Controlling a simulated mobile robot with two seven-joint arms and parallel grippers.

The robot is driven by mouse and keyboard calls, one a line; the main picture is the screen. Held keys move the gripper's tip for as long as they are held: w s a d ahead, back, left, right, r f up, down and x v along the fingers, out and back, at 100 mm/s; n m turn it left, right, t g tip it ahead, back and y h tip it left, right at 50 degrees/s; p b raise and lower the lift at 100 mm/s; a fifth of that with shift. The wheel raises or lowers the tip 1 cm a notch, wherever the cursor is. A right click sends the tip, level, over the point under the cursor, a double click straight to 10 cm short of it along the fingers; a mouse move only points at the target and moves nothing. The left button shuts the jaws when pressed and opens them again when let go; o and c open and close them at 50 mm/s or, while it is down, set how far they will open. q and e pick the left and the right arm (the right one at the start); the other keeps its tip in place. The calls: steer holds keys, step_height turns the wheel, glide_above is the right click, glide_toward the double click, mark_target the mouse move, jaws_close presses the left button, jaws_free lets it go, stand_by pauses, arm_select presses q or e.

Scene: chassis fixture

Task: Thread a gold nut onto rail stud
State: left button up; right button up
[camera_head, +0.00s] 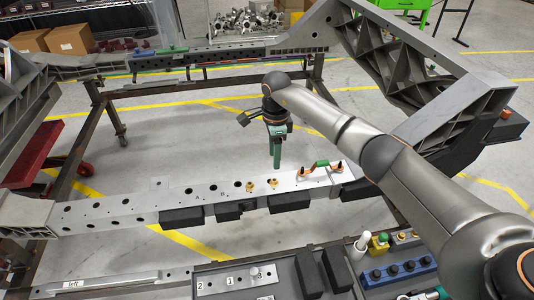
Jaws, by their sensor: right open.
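The grey rail (140,205) runs across the middle of the view and has a row of dark holes. Two small gold pieces sit on top of it, one at the left (249,187) and one at the right (273,184). They look like nuts or studs; I cannot tell which at this size. My right gripper (277,165), with green fingers, points down just above the rail, close to the right gold piece. It is open, and I see nothing held in it. My left gripper is not in view.
An orange cable with a green middle (321,164) lies on the rail's right end. Black blocks (181,217) sit along its front side. In front are a dark tray with a numbered plate (235,281) and a blue rack (400,272). Large grey frame members (465,100) rise at right.

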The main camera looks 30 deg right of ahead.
mark_target(274, 180)
steer(key=shift+d+f+b, duration=0.1)
steer(key=shift+f+b, duration=0.25)
steer(key=shift+f, duration=0.2)
step_height(274, 180, down, 4)
steer(key=b, duration=0.3)
steer(key=shift+s, duration=0.1)
steer(key=shift+f, duration=0.45)
arm_select(q)
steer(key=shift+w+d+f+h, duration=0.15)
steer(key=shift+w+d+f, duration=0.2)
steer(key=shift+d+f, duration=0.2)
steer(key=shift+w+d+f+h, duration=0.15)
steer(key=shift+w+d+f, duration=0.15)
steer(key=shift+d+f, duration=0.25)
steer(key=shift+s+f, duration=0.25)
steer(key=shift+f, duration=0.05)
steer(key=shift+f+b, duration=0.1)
steer(key=shift+b, duration=0.25)
arm_select(e)
steer(key=shift+f, duration=0.1)
